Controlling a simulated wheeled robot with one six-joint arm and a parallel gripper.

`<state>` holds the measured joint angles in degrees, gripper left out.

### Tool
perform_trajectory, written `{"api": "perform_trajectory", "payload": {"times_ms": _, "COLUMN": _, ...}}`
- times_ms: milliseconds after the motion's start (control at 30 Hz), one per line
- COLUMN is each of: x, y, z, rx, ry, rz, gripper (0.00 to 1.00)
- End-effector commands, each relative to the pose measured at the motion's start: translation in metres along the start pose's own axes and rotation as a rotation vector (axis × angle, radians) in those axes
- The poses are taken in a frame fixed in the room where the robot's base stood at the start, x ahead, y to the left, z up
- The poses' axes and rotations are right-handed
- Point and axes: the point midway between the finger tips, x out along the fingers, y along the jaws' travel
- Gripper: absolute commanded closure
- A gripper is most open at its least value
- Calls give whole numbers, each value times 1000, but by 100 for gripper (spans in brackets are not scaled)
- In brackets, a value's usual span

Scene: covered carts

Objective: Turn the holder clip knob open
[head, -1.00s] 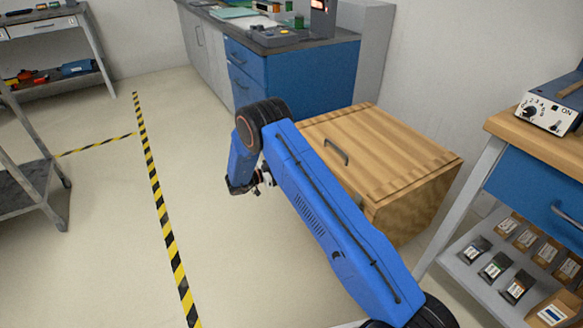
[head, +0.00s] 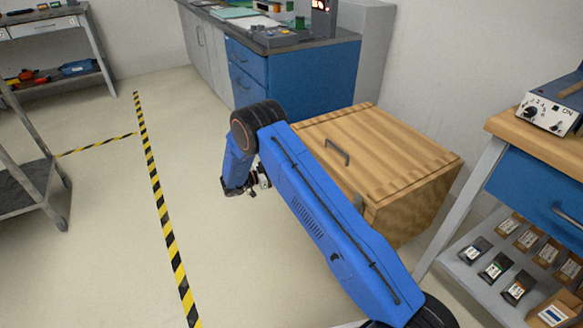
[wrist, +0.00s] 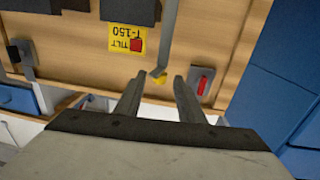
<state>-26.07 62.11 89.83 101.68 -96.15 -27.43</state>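In the wrist view a red knob or lever (wrist: 203,83) sits on a small grey plate on a wooden panel (wrist: 210,25). It looks like the holder clip knob, but I cannot be sure. A grey metal rod (wrist: 170,40) with a bent end hangs down the panel, close to a small yellow piece (wrist: 161,78). My gripper (wrist: 158,80) is open, with its fingertips apart on either side of the rod's lower end. The red knob is just right of the right fingertip. In the head view my gripper (head: 262,180) is small and partly hidden by my arm.
A yellow tilt label (wrist: 127,40) and dark blocks (wrist: 130,10) are on the panel. A dark clip (wrist: 20,52) is at its left. A wooden crate (head: 400,150) stands right of my arm. Open floor (head: 90,240) lies to the left.

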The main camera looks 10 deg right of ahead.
Motion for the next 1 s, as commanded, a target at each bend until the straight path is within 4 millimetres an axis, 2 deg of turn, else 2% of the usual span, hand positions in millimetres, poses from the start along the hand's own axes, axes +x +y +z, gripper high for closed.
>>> {"api": "perform_trajectory", "payload": {"times_ms": 400, "x": -85, "y": 0, "z": 0, "rx": 1, "ry": 1, "rz": -3, "gripper": 65}}
{"api": "perform_trajectory", "payload": {"times_ms": 600, "x": -121, "y": 0, "z": 0, "rx": 1, "ry": 1, "rz": -2, "gripper": 65}}
{"api": "perform_trajectory", "payload": {"times_ms": 800, "x": -143, "y": 0, "z": 1, "rx": 0, "ry": 0, "rz": -1, "gripper": 65}}
{"api": "perform_trajectory", "payload": {"times_ms": 1000, "x": -150, "y": 0, "z": 0, "rx": 0, "ry": 1, "rz": 0, "gripper": 65}}
